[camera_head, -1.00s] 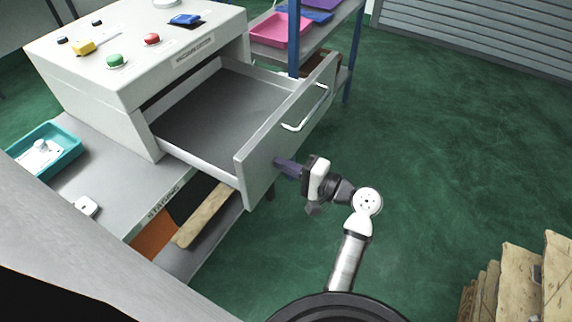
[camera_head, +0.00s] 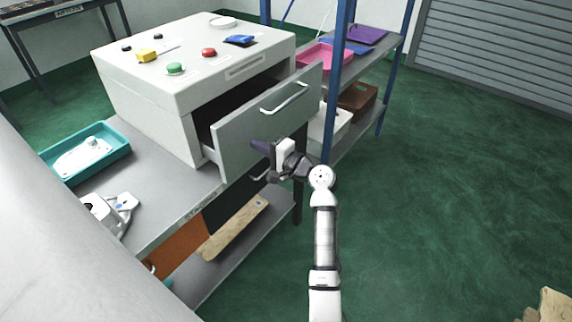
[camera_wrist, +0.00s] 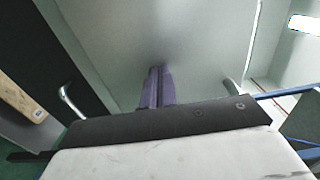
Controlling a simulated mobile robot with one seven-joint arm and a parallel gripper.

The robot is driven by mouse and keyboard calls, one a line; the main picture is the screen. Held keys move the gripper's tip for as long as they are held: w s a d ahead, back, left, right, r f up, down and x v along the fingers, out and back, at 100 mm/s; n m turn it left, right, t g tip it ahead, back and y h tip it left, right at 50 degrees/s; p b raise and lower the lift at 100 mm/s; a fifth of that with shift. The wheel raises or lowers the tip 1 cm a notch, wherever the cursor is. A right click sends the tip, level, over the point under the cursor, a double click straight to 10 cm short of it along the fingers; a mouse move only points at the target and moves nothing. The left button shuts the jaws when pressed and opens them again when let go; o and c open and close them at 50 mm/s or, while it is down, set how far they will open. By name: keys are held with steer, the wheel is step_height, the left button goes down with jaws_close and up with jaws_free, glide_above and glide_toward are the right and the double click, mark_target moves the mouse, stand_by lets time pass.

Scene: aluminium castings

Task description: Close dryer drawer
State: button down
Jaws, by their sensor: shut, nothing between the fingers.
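The dryer (camera_head: 150,85) is a white box with buttons on top, standing on a grey bench. Its drawer (camera_head: 240,131) is partly open, with a dark gap between its front and the dryer body. A metal handle (camera_head: 285,98) is on the drawer front. My gripper (camera_head: 258,146) is shut and empty, its purple fingertips at the lower part of the drawer front. In the wrist view the closed fingers (camera_wrist: 156,88) point at the plain drawer front (camera_wrist: 150,40) and seem to touch it. The exact contact is hard to tell.
A teal tray (camera_head: 118,160) and a metal casting (camera_head: 108,212) lie on the bench (camera_head: 165,208). A blue-framed shelf (camera_head: 338,75) with a pink tray (camera_head: 318,57) stands right of the dryer. Wooden boards (camera_head: 235,228) lie below.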

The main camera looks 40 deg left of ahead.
steer(key=a+b, duration=0.1)
steer(key=a, duration=0.3)
steer(key=a+b, duration=0.1)
steer(key=a, duration=0.4)
steer(key=shift+w+a+f, duration=0.1)
steer(key=shift+w+a, duration=0.05)
steer(key=shift+w, duration=0.05)
steer(key=shift+a, duration=0.45)
steer(key=shift+r, duration=0.3)
steer(key=shift+r, duration=0.1)
